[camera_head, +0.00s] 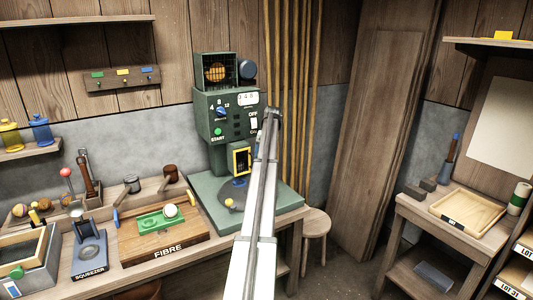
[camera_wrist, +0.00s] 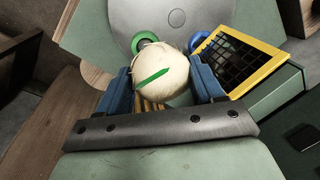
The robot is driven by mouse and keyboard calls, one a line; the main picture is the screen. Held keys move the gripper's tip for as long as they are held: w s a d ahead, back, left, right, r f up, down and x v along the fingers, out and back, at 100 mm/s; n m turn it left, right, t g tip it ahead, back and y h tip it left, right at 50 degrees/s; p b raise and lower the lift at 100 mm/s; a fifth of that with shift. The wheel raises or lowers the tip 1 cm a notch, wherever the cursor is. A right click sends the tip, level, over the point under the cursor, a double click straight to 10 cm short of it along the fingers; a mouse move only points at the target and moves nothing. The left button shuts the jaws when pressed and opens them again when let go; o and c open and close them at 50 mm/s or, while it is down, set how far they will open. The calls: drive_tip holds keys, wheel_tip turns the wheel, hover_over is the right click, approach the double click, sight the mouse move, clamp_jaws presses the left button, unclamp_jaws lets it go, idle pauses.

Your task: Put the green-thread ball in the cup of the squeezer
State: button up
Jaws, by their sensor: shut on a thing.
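In the wrist view my gripper (camera_wrist: 165,90) is shut on a cream ball (camera_wrist: 168,80) with a green thread mark, held between two blue fingers. A grey disc lies beyond the ball. In the head view my pale arm reaches up in front of the green machine; my gripper and the held ball cannot be made out there. The squeezer (camera_head: 89,262) stands at the front left of the bench, a dark blue-grey labelled stand with a round cup (camera_head: 88,251). It is well to the left of my arm.
The green machine (camera_head: 222,128) has a yellow-framed window (camera_head: 242,160). A wooden FIBRE board (camera_head: 140,247) holds a green block (camera_head: 150,221) and a white ball (camera_head: 170,210), between squeezer and machine. A red-topped lever (camera_head: 66,174) rises behind the squeezer. A grey box (camera_head: 35,280) stands to its left.

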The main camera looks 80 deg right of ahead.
drive_tip(key=w+a+f+n, duration=0.25)
drive_tip(key=w+a, duration=0.75)
drive_tip(key=a, duration=0.6)
drive_tip(key=w+a+f+n+y, duration=0.1)
drive_tip(key=w+a+f+n, duration=0.15)
drive_tip(key=w+a, duration=1.05)
drive_tip(key=w+a+f+n, duration=0.25)
drive_tip(key=w+a, duration=0.35)
drive_tip(key=a, duration=1.4)
drive_tip(key=w+a+f+n+g, duration=0.15)
drive_tip(key=w+a, duration=0.25)
drive_tip(key=a, duration=1)
drive_tip(key=w+a+n+y, duration=0.1)
drive_tip(key=w+a+n, duration=0.2)
drive_tip(key=a, duration=1.1)
drive_tip(key=w+a+f+n, duration=0.1)
drive_tip(key=w+a+n, duration=0.25)
drive_tip(key=a, duration=1.05)
drive_tip(key=w+d+m, duration=0.4)
drive_tip(key=w+d, duration=0.2)
drive_tip(key=d, duration=0.5)
drive_tip(key=w+d+m+t+h, duration=0.1)
drive_tip(key=w+d+m, duration=0.2)
drive_tip(key=w+d, duration=0.55)
drive_tip(key=w+d+m, duration=0.3)
drive_tip(key=d+m, duration=0.1)
drive_tip(key=d, duration=1)
drive_tip(key=shift+a+f, duration=0.2)
drive_tip(key=shift+f, duration=4.4)
drive_tip(key=shift+f, duration=0.1)
